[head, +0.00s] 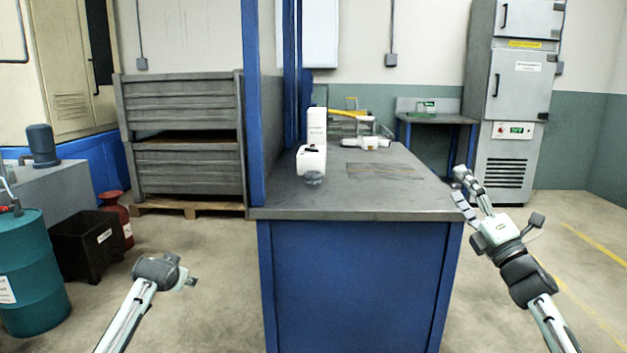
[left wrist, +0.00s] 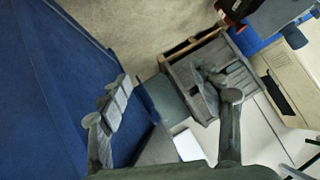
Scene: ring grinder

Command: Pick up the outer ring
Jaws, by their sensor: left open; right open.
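I cannot clearly make out an outer ring in either view. A small dark grey rounded object (head: 313,178) sits on the workbench (head: 350,205) near its front left part; I cannot tell whether it is a ring. My right gripper (head: 461,184) is open and empty, beside the right edge of the workbench. My left gripper (head: 188,281) is left of the workbench, its fingers mostly hidden in the head view. In the left wrist view (left wrist: 165,82) its two fingers are spread with nothing between them.
A white device (head: 312,158) stands on the bench behind the grey object, with a flat dark patch (head: 385,171) to its right. A blue post (head: 253,100) rises at the bench's left edge. Grey crates (head: 185,165), a black bin (head: 88,245) and a teal drum (head: 30,270) stand left.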

